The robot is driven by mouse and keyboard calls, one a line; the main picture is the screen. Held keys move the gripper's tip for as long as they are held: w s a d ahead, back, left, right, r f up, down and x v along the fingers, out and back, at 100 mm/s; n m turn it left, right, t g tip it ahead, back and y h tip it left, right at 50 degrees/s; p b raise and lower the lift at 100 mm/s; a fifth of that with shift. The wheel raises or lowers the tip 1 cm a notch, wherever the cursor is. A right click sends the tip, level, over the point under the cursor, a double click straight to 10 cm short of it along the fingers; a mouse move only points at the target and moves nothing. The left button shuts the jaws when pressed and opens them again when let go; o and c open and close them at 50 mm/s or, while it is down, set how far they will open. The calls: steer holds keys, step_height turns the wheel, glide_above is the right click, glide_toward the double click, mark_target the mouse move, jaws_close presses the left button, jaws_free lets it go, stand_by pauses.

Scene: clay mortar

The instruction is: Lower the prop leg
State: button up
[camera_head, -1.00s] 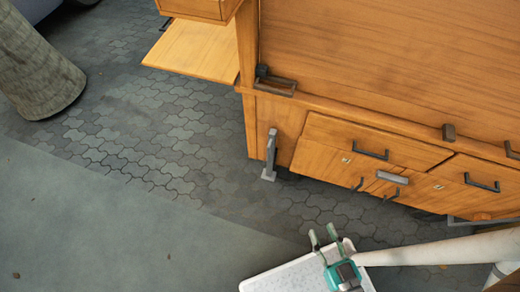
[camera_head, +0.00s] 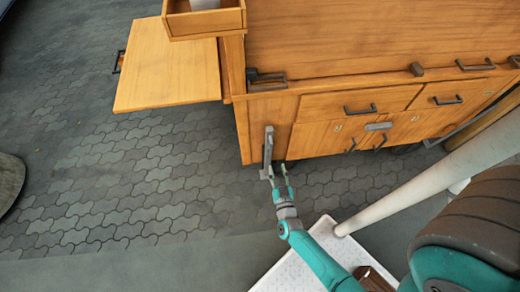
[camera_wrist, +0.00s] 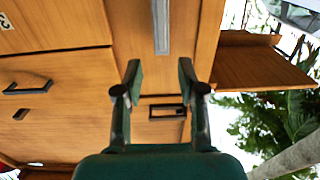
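The prop leg (camera_head: 268,148) is a narrow grey metal bar hanging upright against the left end of the wooden cart's front. In the wrist view the leg (camera_wrist: 161,25) comes in from the top edge, and its end lies just beyond the gap between my fingers. My gripper (camera_head: 277,174) is at the leg's lower end in the head view. In the wrist view my gripper (camera_wrist: 160,75) is open, with wood and no object between its fingers. The leg's foot is partly overlapped by a finger in the head view, so I cannot tell whether they touch.
The wooden cart (camera_head: 360,45) has drawers and doors with dark handles to the right of the leg. A side shelf (camera_head: 170,75) sticks out at its left. Paved floor (camera_head: 150,180) is free to the left. A dark latch (camera_head: 265,78) sits above the leg.

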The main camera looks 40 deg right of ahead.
mark_target(271, 148)
steer(key=x, duration=1.1)
steer(key=shift+w+f, duration=0.2)
steer(key=shift+w, duration=0.15)
jaws_close()
